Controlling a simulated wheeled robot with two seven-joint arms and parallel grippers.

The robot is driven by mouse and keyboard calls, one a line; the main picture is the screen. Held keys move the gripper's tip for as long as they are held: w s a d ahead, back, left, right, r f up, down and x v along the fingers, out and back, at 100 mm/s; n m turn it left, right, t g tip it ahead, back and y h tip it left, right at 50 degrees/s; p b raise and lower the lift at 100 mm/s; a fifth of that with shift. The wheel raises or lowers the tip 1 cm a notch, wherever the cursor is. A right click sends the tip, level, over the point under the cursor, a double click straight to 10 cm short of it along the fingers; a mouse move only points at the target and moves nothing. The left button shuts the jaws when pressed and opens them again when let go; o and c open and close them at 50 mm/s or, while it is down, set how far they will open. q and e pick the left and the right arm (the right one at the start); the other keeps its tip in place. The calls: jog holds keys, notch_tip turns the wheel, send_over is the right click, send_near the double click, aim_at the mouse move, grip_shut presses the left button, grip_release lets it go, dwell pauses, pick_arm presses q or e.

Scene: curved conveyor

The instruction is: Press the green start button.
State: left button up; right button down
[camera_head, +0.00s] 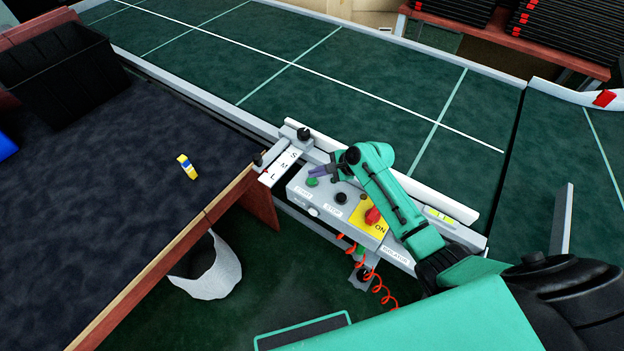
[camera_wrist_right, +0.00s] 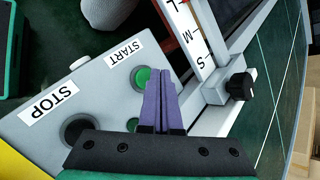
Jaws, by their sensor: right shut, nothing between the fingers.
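The green start button (camera_head: 312,182) is on the grey control box (camera_head: 297,190), above the START label. In the right wrist view the green button (camera_wrist_right: 141,76) shows beside my fingertips, partly covered by them. My right gripper (camera_head: 314,172) is shut and empty, its purple fingers just above and beside the button in the head view. In the right wrist view the right gripper (camera_wrist_right: 160,76) has both fingers together, pointing past the button's edge. I cannot tell whether they touch it. My left gripper is not in view.
A black STOP button (camera_head: 341,198) and a red knob (camera_head: 373,215) on a yellow plate sit along the same box. An S-M-L slider plate (camera_head: 281,166) is at its left end. The green conveyor (camera_head: 400,110) lies behind. A dark table (camera_head: 120,220) with a yellow-and-blue item (camera_head: 187,166) is at left.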

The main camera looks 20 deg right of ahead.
aim_at(316, 181)
jog(key=shift+f, duration=0.4)
jog(key=shift+f, duration=0.45)
dwell(0.6)
jog(key=shift+r, duration=0.1)
jog(key=shift+r+p, duration=0.75)
jog(key=shift+p, duration=0.25)
notch_tip(316, 181, up, 5)
jog(key=p, duration=0.6)
jog(key=shift+r, duration=0.15)
